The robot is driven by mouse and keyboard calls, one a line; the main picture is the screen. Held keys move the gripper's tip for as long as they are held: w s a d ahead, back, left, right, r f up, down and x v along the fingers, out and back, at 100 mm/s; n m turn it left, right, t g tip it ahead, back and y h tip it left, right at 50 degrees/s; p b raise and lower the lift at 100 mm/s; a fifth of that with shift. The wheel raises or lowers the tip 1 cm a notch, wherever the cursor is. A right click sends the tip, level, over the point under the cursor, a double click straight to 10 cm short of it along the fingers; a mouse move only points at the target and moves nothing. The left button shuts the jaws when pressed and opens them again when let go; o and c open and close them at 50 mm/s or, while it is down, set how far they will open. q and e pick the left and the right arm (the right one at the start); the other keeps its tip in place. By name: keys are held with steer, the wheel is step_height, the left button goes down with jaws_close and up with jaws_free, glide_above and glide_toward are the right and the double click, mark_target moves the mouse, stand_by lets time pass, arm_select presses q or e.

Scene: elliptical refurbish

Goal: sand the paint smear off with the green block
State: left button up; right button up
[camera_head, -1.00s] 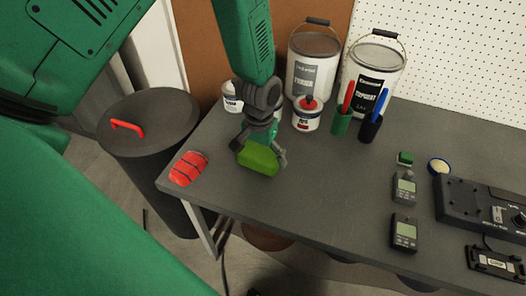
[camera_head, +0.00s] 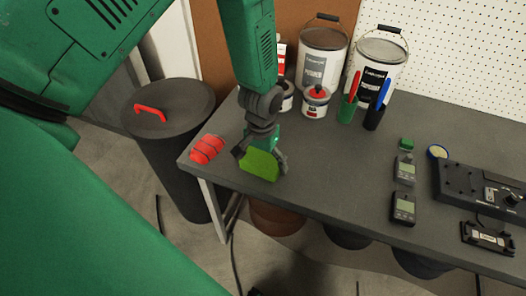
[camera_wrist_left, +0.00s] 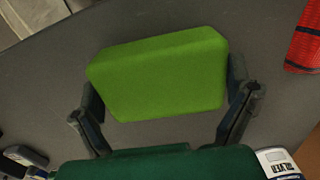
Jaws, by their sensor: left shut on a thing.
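The green block (camera_head: 260,165) is a bright green sanding block at the front left part of the grey table. My left gripper (camera_head: 262,158) is shut on it, with one dark finger on each side. In the left wrist view the block (camera_wrist_left: 160,72) lies between the two fingers (camera_wrist_left: 168,108), over the grey surface. I cannot tell whether its underside touches the table. No paint smear shows clearly in either view. My right gripper is not in view.
A red bundle with dark bands (camera_head: 207,148) lies at the table's (camera_head: 330,180) left corner. Paint cans (camera_head: 318,60), a red-lidded jar (camera_head: 315,101) and marker holders (camera_head: 348,108) stand behind. Handheld meters (camera_head: 403,208) lie to the right. A lidded bin (camera_head: 180,105) stands left of the table.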

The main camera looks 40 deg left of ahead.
arm_select(q)
steer(key=r, duration=0.1)
steer(key=p, duration=0.1)
steer(key=r, duration=0.1)
steer(key=shift+s+d+r, duration=0.25)
steer(key=shift+d+r, duration=0.05)
steer(key=shift+w+r+p, duration=0.15)
steer(key=shift+r+p, duration=0.4)
steer(key=shift+p, duration=0.45)
steer(key=r+p, duration=0.2)
steer(key=r, duration=0.1)
steer(key=shift+a+p, duration=0.3)
steer(key=shift+p, duration=0.1)
steer(key=shift+c, duration=0.2)
steer(key=shift+r+p, duration=0.3)
steer(key=shift+p, duration=0.05)
steer(key=shift+d+r, duration=0.15)
steer(key=shift+r, duration=0.2)
steer(key=shift+d, duration=0.15)
steer(key=shift+a, duration=0.25)
